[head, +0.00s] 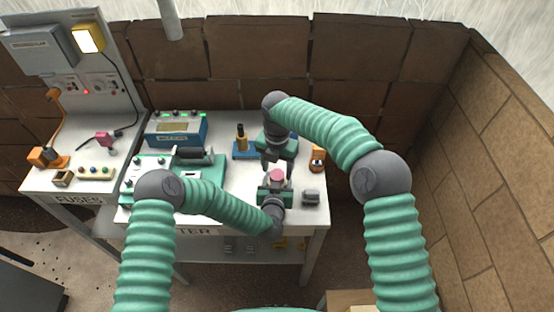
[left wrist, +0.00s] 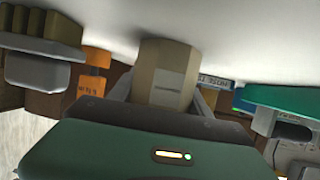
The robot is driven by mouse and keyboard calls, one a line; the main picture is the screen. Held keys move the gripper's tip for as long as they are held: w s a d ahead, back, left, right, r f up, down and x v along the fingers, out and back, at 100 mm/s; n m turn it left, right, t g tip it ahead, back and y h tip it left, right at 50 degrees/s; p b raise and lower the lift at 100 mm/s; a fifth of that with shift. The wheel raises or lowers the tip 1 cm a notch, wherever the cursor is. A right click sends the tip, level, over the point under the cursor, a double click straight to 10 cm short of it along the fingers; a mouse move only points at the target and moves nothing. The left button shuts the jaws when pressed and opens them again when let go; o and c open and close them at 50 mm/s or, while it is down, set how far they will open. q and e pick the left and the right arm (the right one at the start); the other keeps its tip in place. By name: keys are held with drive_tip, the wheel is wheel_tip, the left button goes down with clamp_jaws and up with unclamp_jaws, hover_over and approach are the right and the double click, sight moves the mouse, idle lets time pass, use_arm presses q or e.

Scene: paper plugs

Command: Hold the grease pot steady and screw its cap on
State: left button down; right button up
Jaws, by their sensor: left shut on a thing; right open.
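The grease pot is a beige, faceted body with a small label, held between my left fingers in the left wrist view (left wrist: 165,75). In the head view a pink round top (head: 278,175) shows at the pot; I cannot tell from here how the cap sits on it. My left gripper (head: 275,190) is shut on the pot from the front, at the table's right part. My right gripper (head: 272,166) is open, pointing down just behind and above the pink top. Its fingertips look close to it; contact cannot be told. The pot's lower body is hidden in the head view.
A grey block (head: 311,197) lies right of the pot, and an orange-and-dark item (head: 317,158) stands behind it. A blue stand (head: 243,150) and a green machine (head: 205,168) are to the left. The white table's (head: 236,200) front edge is near.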

sight(277, 174)
drive_tip(key=shift+f, duration=1.55)
clamp_jaws()
drive_tip(key=m, duration=0.3)
drive_tip(key=shift+o, duration=0.4)
unclamp_jaws()
drive_tip(key=shift+r, duration=0.1)
